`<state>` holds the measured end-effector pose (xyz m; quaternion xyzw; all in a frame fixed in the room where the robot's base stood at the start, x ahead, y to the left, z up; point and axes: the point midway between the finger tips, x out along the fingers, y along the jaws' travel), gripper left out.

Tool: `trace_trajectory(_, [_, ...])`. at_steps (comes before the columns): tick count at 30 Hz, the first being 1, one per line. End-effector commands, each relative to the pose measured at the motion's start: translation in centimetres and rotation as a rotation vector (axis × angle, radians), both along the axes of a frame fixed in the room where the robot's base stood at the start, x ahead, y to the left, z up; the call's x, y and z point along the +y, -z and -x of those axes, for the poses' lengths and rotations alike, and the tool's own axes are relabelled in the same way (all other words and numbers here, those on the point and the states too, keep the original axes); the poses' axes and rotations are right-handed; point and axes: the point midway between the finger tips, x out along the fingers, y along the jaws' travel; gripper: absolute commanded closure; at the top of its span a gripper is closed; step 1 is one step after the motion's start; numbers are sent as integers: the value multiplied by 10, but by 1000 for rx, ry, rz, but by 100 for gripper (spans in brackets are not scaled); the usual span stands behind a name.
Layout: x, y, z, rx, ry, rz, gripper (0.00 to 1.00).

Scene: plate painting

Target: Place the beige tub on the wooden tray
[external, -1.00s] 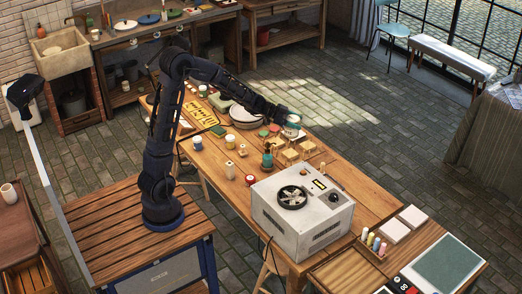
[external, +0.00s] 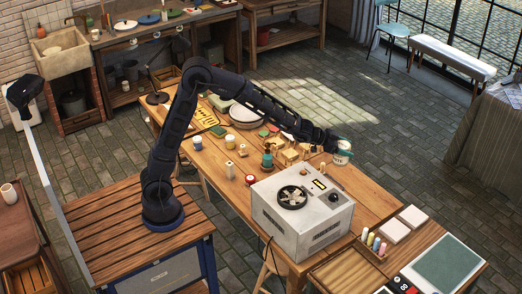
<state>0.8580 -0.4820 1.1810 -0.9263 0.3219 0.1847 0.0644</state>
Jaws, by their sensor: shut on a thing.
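My gripper (external: 342,144) is shut on a pale, off-white to beige tub (external: 342,158) with small dark lettering. It holds the tub upright past the far long edge of the workbench, to the right of the small wooden stands. The fingers cover the tub's top. A shallow wooden tray (external: 345,272) lies at the near right end of the bench, in front of the grey machine. It looks empty, and my gripper is well away from it.
The grey boxy machine (external: 303,218) with a round fan-like top stands between my arm and the tray. Small bottles (external: 376,242) in a holder, white tiles (external: 394,230) and a green mat (external: 443,262) lie right of the tray. Small wooden stands (external: 290,155) and jars crowd mid-bench.

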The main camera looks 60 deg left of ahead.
Motion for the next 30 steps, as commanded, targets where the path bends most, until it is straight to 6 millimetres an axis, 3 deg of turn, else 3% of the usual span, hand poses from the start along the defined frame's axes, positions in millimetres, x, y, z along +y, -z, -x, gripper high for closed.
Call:
trace_trajectory(3, [-32,0,11,0,4,1,67])
trace_trajectory(20, [-157,9,71,-1,19,2,67])
trace_trajectory(30, [-238,20,132,-1,52,2,67])
